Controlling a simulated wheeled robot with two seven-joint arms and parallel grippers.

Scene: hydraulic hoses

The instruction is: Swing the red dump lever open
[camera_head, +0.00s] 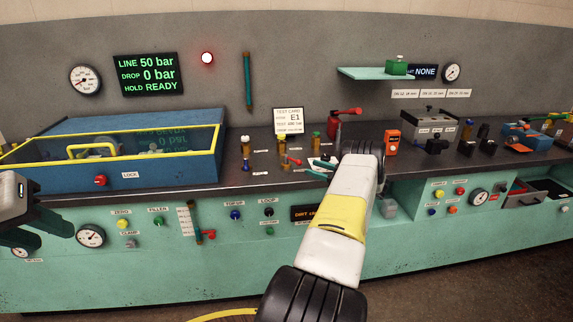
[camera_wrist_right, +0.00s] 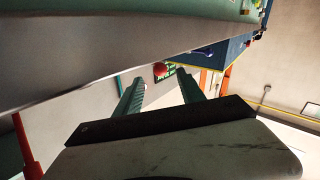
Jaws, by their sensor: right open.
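A red lever (camera_head: 208,235) sits on the teal front panel beside a sight tube (camera_head: 188,220). A smaller red handle (camera_head: 292,161) stands among the valves on the bench top. No label marks which one is the dump lever. My right gripper (camera_head: 313,167) is over the bench edge, right of the small red handle, apart from it as far as I can see. Its fingers (camera_wrist_right: 160,92) are apart and empty in the right wrist view. A red bar (camera_wrist_right: 28,148) shows at the lower left there; I cannot tell which part it is. My left gripper (camera_head: 52,232) is open at the left edge.
A blue tray (camera_head: 195,164) with a yellow-railed guard stands on the left of the bench. A red oil can (camera_head: 338,120) and a test card (camera_head: 289,121) stand behind the valves. An orange meter (camera_head: 392,142) is to the right. The floor in front is clear.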

